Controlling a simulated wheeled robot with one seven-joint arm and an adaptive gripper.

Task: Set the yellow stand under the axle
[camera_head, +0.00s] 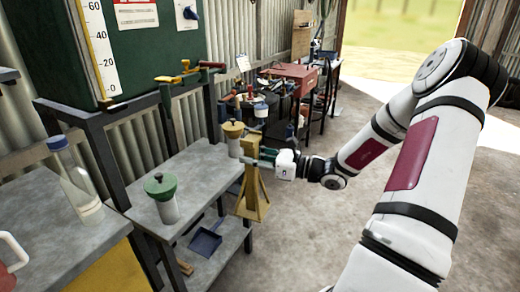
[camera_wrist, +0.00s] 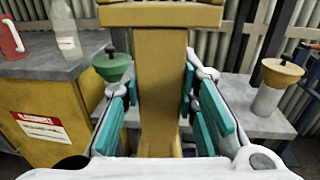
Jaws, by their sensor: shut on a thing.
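The yellow stand (camera_head: 252,195) is upright in my gripper (camera_head: 258,157), in front of the right end of a grey metal bench. In the wrist view the stand (camera_wrist: 160,90) fills the middle, with the teal finger pads (camera_wrist: 160,118) on either side of its column. The top of the stand is cut off in the wrist view. In the head view its foot appears against the bench edge and floor; I cannot tell whether it touches anything. No axle can be made out in either view.
The grey bench (camera_head: 205,165) holds a green-topped container (camera_head: 161,195) and a yellow-topped one (camera_head: 233,135). A clear bottle (camera_head: 75,185) stands on the left table. A blue dustpan (camera_head: 205,242) lies on the lower shelf. A cluttered red toolbox (camera_head: 290,78) is behind. Concrete floor at right is open.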

